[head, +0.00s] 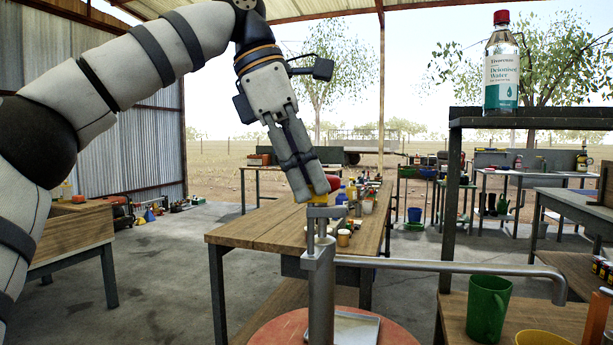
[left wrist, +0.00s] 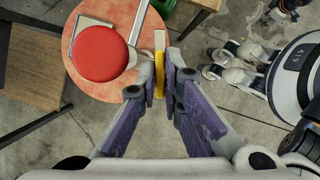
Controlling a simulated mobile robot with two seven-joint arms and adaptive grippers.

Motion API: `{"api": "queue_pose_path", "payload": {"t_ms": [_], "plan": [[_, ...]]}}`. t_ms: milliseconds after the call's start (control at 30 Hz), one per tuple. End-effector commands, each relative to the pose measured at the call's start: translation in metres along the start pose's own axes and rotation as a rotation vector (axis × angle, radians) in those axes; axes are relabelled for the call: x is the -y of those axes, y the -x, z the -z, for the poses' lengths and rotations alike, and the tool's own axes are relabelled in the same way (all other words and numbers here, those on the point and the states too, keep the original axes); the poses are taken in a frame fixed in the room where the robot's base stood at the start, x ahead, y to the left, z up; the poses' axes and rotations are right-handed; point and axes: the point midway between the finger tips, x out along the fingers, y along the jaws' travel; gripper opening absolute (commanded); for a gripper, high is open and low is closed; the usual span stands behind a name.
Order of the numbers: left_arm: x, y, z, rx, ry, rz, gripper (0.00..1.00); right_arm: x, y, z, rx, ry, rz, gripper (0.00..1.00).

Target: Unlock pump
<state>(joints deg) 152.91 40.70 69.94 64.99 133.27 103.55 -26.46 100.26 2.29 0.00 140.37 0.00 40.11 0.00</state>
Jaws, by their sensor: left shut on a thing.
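The grey metal pump (head: 321,285) stands upright on a round reddish stand (head: 275,330), with its long spout (head: 470,267) reaching right. My left gripper (head: 308,190) comes down from above at the pump's head. It is shut on a narrow yellow piece (left wrist: 159,78), which also shows in the head view (head: 333,184) beside the fingertips. In the left wrist view a round red knob (left wrist: 100,53) lies left of the fingers, above the stand. The fingers hide part of the pump's head.
A green mug (head: 488,308) stands below the spout, beside the rim of a yellow vessel (head: 543,339). A Deionised Water bottle (head: 502,70) stands on a high shelf at right. A wooden workbench (head: 262,228) is behind the pump.

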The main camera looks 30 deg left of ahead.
Motion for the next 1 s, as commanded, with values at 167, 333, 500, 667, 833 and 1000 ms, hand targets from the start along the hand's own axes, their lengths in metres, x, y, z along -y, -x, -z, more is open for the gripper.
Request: {"api": "queue_pose_path", "payload": {"t_ms": [167, 333, 500, 667, 833, 1000], "plan": [[-0.0011, -0.0002, -0.0004, 0.001, -0.121, 0.052, 0.0, 0.0, 0.0001, 0.0001, 0.0, 0.0, 0.0, 0.4], [-0.0014, -0.0002, -0.0005, 0.0, -0.214, 0.09, 0.0, 0.0, 0.0, 0.0001, 0.0, 0.0, 0.0, 0.4], [-0.0016, 0.0, -0.0004, 0.0, -0.275, 0.114, 0.0, 0.0, 0.0001, 0.0001, 0.0, 0.0, 0.0, 0.4], [-0.0018, -0.0002, -0.0006, 0.0, -0.308, 0.127, 0.0, 0.0, 0.0001, 0.0001, 0.0, 0.0, 0.0, 0.4], [-0.0017, 0.0, -0.0004, -0.001, -0.32, 0.132, 0.0, 0.0, 0.0001, 0.0001, 0.0, 0.0, 0.0, 0.4], [-0.0016, 0.0, -0.0004, -0.001, -0.322, 0.132, 0.0, 0.0, 0.0001, 0.0001, 0.0, 0.0, 0.0, 0.4]]}}
